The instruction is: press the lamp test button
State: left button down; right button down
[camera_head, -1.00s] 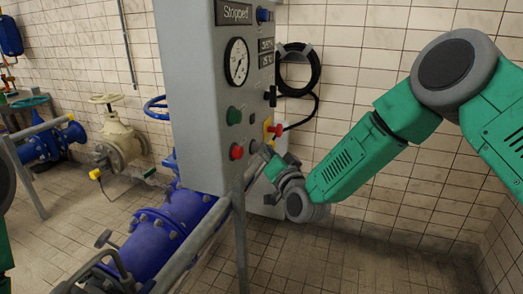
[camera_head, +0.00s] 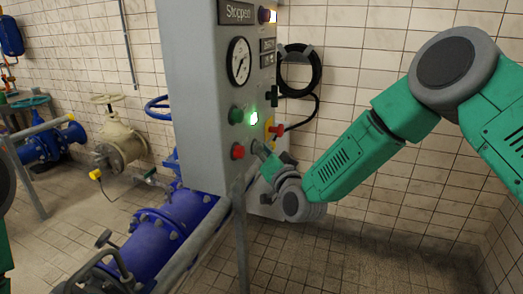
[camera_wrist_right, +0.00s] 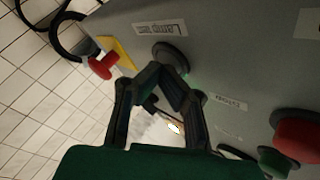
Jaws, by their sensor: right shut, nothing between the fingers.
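The lamp test button (camera_wrist_right: 172,57) is a dark round button under a "Lamp test" label (camera_wrist_right: 166,28) on the grey panel. My right gripper (camera_wrist_right: 160,74) is shut and empty, its fingertips at the button and apparently touching it. In the head view the right gripper (camera_head: 259,149) is at the lower right of the panel front and hides most of the button. My left gripper is out of view; only a sliver of the left arm shows at the left edge.
The grey cabinet (camera_head: 196,95) carries a gauge (camera_head: 239,61), a green button (camera_head: 235,115), a red button (camera_head: 237,151) and a brightly lit green lamp (camera_head: 254,119). A rail and blue pipe (camera_head: 165,230) run below.

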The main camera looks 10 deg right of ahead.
jog(key=shift+s+d, duration=0.1)
jog(key=shift+d, duration=0.25)
jog(key=s+d, duration=0.2)
jog(key=d, duration=0.1)
jog(key=s+d, duration=0.1)
jog(key=d, duration=0.1)
jog(key=shift+s+p, duration=0.15)
jog(key=shift+p, duration=0.15)
jog(key=shift+f, duration=0.1)
dwell(0.4)
